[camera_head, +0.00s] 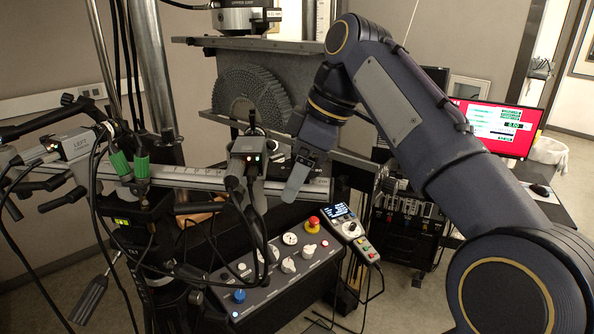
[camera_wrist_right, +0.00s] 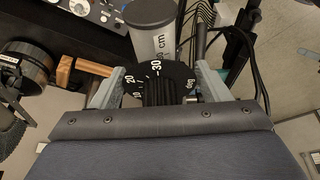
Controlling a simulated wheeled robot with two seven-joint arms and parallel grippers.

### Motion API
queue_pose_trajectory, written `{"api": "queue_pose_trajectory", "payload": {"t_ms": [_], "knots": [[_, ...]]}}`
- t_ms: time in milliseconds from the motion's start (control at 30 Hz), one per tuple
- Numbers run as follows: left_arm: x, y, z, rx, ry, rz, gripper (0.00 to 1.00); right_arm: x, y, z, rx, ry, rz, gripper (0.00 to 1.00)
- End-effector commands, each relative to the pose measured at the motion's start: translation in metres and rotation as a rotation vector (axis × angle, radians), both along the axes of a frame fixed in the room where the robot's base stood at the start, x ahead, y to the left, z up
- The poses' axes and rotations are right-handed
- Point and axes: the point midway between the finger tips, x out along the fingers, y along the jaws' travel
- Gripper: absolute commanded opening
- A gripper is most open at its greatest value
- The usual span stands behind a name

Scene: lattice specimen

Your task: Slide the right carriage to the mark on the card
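The right carriage (camera_head: 248,160) is a dark unit with cables and small lights, on a pale scaled rail (camera_head: 190,178) in the head view. My right gripper (camera_head: 298,178) is just right of it, at the rail's right end. In the right wrist view, its two grey fingers (camera_wrist_right: 160,85) stand apart on either side of a black numbered dial with a ribbed knob (camera_wrist_right: 158,88). I cannot tell whether they touch it. A second carriage labelled LEFT (camera_head: 78,147) is at the rail's left end. I cannot make out the card or its mark. My left gripper is not in view.
A control box (camera_head: 275,262) with knobs and a red button stands below the rail. Cables hang around both carriages. A red monitor (camera_head: 495,125) is at the right.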

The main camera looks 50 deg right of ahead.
Motion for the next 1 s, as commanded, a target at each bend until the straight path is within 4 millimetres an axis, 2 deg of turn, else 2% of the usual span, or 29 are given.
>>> {"api": "queue_pose_trajectory", "payload": {"t_ms": [367, 1000], "knots": [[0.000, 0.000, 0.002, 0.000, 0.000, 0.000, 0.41, 0.000, 0.000, 0.002, 0.000, -0.001, 0.001, 0.69], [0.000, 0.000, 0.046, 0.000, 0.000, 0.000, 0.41, -0.015, -0.010, 0.048, 0.000, -0.001, 0.001, 0.69]]}}
